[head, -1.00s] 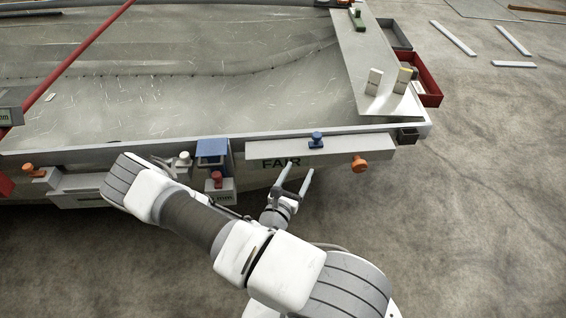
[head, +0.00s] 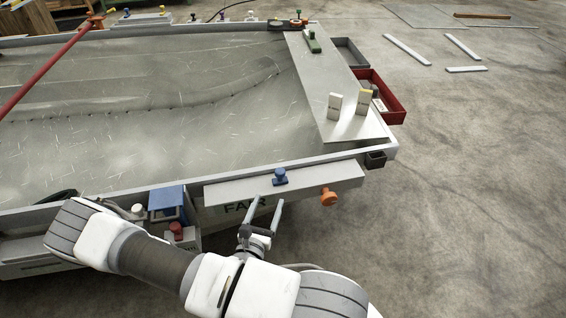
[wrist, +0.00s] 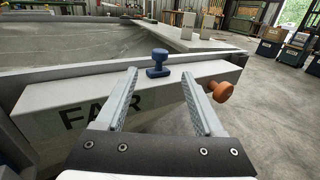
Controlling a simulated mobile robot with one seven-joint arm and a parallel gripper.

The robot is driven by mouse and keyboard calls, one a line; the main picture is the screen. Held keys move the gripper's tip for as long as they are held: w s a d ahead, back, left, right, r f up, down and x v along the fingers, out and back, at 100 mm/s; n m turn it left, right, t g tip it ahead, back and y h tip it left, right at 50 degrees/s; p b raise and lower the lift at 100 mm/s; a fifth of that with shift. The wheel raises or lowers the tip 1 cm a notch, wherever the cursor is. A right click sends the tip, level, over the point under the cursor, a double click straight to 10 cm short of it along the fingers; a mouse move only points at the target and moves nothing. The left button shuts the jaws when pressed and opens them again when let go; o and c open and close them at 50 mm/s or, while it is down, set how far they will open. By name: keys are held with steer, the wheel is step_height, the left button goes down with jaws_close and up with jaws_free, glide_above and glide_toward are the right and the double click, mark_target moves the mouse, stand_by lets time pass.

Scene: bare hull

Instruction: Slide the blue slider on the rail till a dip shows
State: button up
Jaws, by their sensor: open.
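The blue slider (head: 280,176), a small knob, stands upright on the top of the light grey rail (head: 235,190) at the near edge of the hull table. In the wrist view the blue slider (wrist: 158,62) shows beyond and between my fingertips. My gripper (head: 264,208) is open and empty, its two fingers pointing at the rail just in front of the slider; it also shows in the wrist view (wrist: 160,80). I see no contact with the slider. The rail's front face carries the letters FAIR, partly covered by a finger. No dip is visible on the rail.
An orange knob (head: 328,196) sticks out of the rail's front at the right. A blue box (head: 167,198) and a red knob (head: 176,230) sit left of the rail. Two pale blocks stand on the plate (head: 350,125) behind.

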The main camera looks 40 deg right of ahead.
mark_target(280, 177)
steer(key=b+x, duration=0.3)
steer(key=x, duration=1.3)
steer(key=shift+w+d, duration=0.1)
steer(key=shift+d, duration=0.05)
jaws_close()
stand_by(0.7)
